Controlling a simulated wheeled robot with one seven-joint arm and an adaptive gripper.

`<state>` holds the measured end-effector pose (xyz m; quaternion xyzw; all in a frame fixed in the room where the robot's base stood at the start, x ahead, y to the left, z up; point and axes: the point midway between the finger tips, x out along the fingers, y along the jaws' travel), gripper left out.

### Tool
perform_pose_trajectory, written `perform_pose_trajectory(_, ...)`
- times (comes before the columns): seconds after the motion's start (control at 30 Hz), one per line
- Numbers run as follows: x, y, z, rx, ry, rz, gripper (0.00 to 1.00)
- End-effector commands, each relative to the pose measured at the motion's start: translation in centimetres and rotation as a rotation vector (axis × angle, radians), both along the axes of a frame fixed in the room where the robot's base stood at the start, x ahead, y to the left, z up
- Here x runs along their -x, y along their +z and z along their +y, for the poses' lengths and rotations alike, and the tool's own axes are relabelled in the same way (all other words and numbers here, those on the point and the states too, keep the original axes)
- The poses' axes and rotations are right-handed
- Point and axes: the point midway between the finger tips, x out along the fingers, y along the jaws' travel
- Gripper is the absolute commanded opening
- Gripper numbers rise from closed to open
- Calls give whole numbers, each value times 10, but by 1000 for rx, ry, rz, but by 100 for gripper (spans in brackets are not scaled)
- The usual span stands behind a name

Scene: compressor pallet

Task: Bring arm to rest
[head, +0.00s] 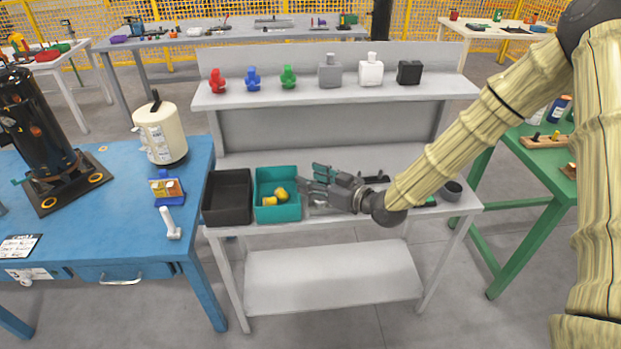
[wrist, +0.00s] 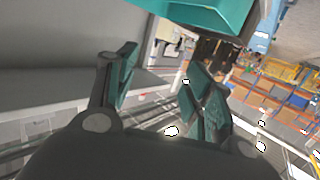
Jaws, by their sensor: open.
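My gripper (head: 318,179) is at the end of my arm, which reaches in from the right over the grey workbench (head: 225,233). Its teal-padded fingers point left, just right of the teal bin (head: 277,213). In the wrist view the two fingers (wrist: 160,85) stand apart with nothing between them. The teal bin holds yellow pieces (head: 279,193) and also shows at the top of the wrist view (wrist: 205,15). Whether the gripper touches the bin cannot be told.
A black bin (head: 228,197) stands left of the teal one. The upper shelf (head: 330,97) carries coloured knobs and small blocks. A dark cup (head: 452,190) stands at the bench's right end. A blue table (head: 110,215) is at left, a green table (head: 545,155) at right.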

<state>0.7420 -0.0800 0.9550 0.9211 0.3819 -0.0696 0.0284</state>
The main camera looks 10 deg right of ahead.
Motion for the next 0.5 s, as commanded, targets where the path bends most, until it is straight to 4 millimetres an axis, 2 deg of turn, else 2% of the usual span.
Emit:
perform_pose_trajectory(0.27,2,-6,1,2,-2,15,52)
perform_pose_trajectory(0.37,12,-27,0,13,-18,75,52)
perform_pose_trajectory(0.5,44,-84,-3,47,-63,238,52)
